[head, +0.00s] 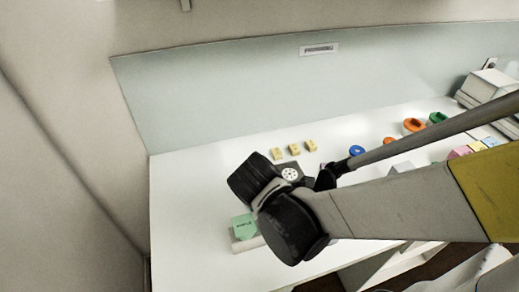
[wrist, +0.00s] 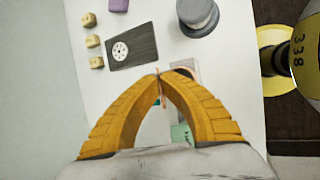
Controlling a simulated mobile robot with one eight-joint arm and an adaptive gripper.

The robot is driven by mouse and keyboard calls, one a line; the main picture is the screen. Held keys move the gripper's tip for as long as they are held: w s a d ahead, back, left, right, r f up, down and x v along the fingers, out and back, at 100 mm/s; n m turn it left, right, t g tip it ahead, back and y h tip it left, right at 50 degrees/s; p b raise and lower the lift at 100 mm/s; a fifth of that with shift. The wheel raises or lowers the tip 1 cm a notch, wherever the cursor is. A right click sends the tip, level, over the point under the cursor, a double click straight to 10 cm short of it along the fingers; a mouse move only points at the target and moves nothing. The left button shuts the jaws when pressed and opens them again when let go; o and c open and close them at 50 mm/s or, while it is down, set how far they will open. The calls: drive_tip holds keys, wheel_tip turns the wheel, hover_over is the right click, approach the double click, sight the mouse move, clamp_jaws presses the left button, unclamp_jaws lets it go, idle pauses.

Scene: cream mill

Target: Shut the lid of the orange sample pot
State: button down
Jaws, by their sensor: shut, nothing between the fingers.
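In the head view an orange round item (head: 414,125) stands at the back right of the white table, and a smaller orange item (head: 389,140) lies nearer. I cannot tell which is the sample pot, or how its lid sits. Neither is clearly visible in the wrist view. My gripper (wrist: 159,76) shows in the wrist view with its yellow fingertips together, empty, over the table. In the head view my arm hides the fingers; the gripper is toward the left of the table, well apart from the orange items.
A green round item (head: 437,117) and a blue one (head: 356,150) stand near the orange ones. Beige cubes (head: 294,149), a dark plate with a white dial (wrist: 132,48) and a grey round object (wrist: 198,16) are near my gripper. A green box (head: 243,226) is at front left.

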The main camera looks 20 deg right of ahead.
drive_tip(key=t+b, duration=0.1)
drive_tip(key=s+f+t+b, duration=0.1)
drive_tip(key=shift+s+m+t, duration=0.25)
drive_tip(key=shift+m+t, duration=0.05)
drive_tip(key=shift+t, duration=0.1)
drive_tip(key=shift+s+f+t+b, duration=0.15)
drive_tip(key=shift+s+t+b, duration=0.1)
drive_tip(key=shift+t+b, duration=0.45)
drive_tip(key=c, duration=1.7)
unclamp_jaws()
drive_tip(key=shift+o, duration=0.2)
drive_tip(key=v, duration=1.2)
drive_tip(key=shift+a+f, duration=0.1)
drive_tip(key=shift+a, duration=0.05)
